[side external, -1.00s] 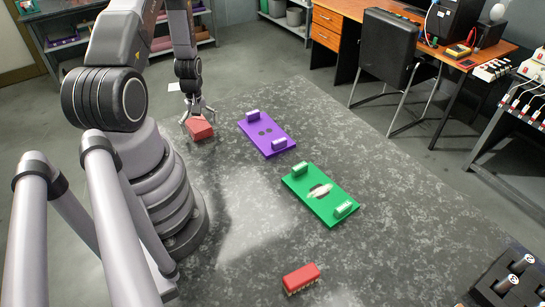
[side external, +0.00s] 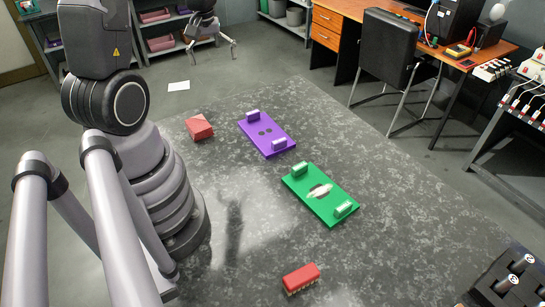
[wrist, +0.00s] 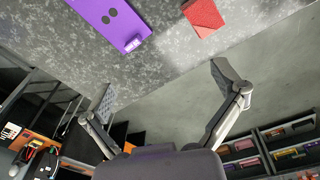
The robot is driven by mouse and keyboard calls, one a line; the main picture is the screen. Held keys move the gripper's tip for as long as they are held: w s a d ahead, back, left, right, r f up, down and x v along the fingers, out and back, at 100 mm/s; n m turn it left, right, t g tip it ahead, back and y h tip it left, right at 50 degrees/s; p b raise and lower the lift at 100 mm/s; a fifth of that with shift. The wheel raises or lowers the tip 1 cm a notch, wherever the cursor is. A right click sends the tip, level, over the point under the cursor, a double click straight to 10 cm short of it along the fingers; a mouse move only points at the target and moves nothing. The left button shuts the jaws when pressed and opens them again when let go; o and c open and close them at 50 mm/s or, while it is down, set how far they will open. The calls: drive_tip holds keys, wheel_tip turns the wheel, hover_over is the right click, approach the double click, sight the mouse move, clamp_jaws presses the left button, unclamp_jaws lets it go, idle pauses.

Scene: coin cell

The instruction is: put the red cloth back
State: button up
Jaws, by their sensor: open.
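The red cloth (side external: 199,127), a folded block-like piece, lies on the grey speckled table near its far left edge, left of the purple plate (side external: 253,127). It also shows at the top of the wrist view (wrist: 203,17). My gripper (side external: 212,45) is open and empty, raised well above and beyond the cloth. In the wrist view the spread fingers (wrist: 163,80) have nothing between them, and the cloth lies apart from them.
The purple plate has two end blocks and two dark round spots. A green plate (side external: 301,188) with a pale patch sits nearer. A red brush-like block (side external: 301,278) lies at the front, a dark rack (side external: 515,285) at front right.

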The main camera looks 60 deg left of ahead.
drive_tip(key=d+r+m+t, duration=0.2)
drive_tip(key=d+r+m, duration=0.3)
drive_tip(key=d+r, duration=0.35)
drive_tip(key=s+d+r+m+t, duration=0.2)
drive_tip(key=s+d+r+m, duration=0.6)
drive_tip(key=d, duration=0.3)
drive_tip(key=shift+s+d+r+h, duration=0.25)
drive_tip(key=shift+s+r+h, duration=0.25)
drive_tip(key=shift+s, duration=0.4)
